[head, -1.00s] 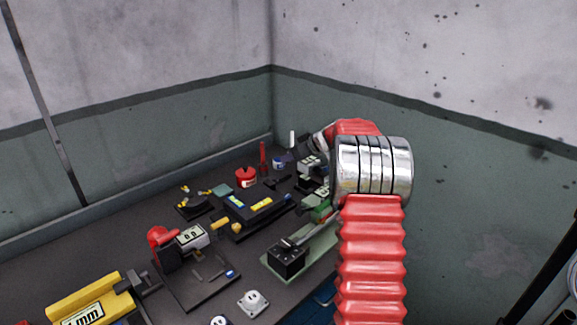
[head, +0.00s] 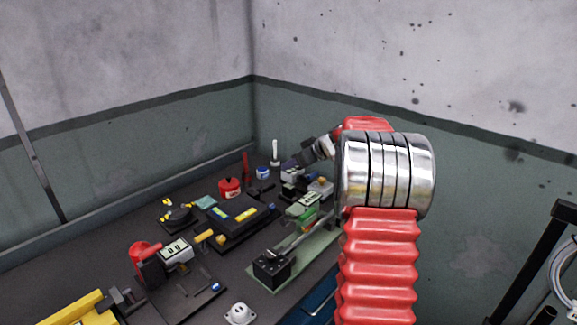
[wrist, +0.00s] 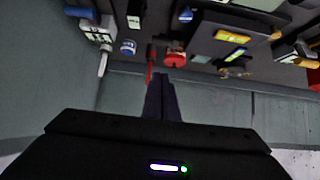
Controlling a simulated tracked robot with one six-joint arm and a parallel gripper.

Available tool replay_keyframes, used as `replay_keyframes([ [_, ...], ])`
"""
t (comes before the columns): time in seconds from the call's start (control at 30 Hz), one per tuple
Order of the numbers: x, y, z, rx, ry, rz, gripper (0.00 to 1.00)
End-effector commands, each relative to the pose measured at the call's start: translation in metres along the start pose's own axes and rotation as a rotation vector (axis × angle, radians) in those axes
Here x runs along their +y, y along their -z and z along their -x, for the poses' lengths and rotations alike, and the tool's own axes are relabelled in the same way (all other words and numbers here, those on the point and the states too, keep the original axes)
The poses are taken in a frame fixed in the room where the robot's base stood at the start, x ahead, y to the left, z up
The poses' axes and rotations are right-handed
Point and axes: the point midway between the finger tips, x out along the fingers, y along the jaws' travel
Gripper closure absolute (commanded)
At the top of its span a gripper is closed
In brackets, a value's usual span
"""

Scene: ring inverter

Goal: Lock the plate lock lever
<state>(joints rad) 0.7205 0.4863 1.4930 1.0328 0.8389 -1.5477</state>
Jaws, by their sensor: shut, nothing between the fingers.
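My gripper (head: 297,160) reaches over the far right of the workbench in the head view, dark and small there. In the wrist view its dark fingers (wrist: 160,78) are together and empty, in front of the wall and close in line with a red upright tool (wrist: 151,62). A green plate (head: 313,254) lies at the front right of the bench, with a black block (head: 271,268) and a metal rod (head: 303,237) on it. A red-handled fixture (head: 140,251) stands at the left. I cannot tell which part is the plate lock lever.
A dark tray with yellow items (head: 236,221) lies mid-bench. A red can (head: 230,186) and a blue-white jar (head: 262,173) stand behind it. A white socket (head: 240,313) is at the front and a yellow tool (head: 75,310) at the front left. Walls close off the back and right.

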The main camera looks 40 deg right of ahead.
Motion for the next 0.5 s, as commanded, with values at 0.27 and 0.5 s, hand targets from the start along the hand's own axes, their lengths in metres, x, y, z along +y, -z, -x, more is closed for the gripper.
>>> replay_keyframes([
  [0.27,-0.012,0.006,-0.022,-0.011,0.028,0.033,1.0],
  [0.5,-0.014,0.032,-0.046,-0.098,0.048,0.11,1.0],
])
